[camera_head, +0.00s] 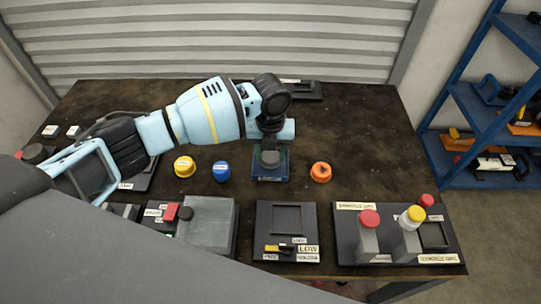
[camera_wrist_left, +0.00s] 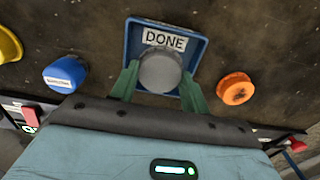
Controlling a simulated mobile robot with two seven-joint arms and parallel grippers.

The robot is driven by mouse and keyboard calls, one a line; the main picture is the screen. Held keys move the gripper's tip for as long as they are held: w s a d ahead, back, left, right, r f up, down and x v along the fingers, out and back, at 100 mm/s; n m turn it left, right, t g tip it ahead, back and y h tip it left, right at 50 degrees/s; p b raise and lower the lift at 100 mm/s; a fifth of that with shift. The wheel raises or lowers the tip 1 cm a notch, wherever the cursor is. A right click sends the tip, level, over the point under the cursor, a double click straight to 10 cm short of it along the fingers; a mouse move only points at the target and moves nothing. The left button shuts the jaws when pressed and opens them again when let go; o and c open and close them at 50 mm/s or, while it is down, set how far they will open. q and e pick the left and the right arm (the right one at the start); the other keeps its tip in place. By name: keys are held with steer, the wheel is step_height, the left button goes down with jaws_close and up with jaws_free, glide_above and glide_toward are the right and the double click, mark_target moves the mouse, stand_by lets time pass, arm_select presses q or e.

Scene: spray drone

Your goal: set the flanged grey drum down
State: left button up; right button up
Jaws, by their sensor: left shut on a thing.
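The grey drum (camera_head: 270,158) is at the blue tray (camera_head: 284,174), in the middle of the table. My left gripper (camera_head: 269,147) is above the tray and shut on the drum. In the left wrist view the drum (camera_wrist_left: 160,72) shows its round grey top between the green fingers of my left gripper (camera_wrist_left: 160,85). The blue tray (camera_wrist_left: 203,48) surrounds it there and has a DONE label. I cannot tell whether the drum touches the tray floor. Its flange is not clearly seen. My right gripper is not in view.
A blue cap (camera_head: 221,171) and a yellow cap (camera_head: 184,166) stand left of the tray, an orange one (camera_head: 320,172) right. Black panels (camera_head: 264,222) line the front edge, with red- and yellow-topped posts (camera_head: 410,232) at right. The table's right rear is clear.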

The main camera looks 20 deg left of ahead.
mark_target(270, 156)
arm_select(q)
steer(key=shift+f, duration=1)
steer(key=shift+f, duration=0.15)
steer(key=o, duration=0.7)
step_height(270, 156, up, 12)
steer(key=shift+p, duration=0.35)
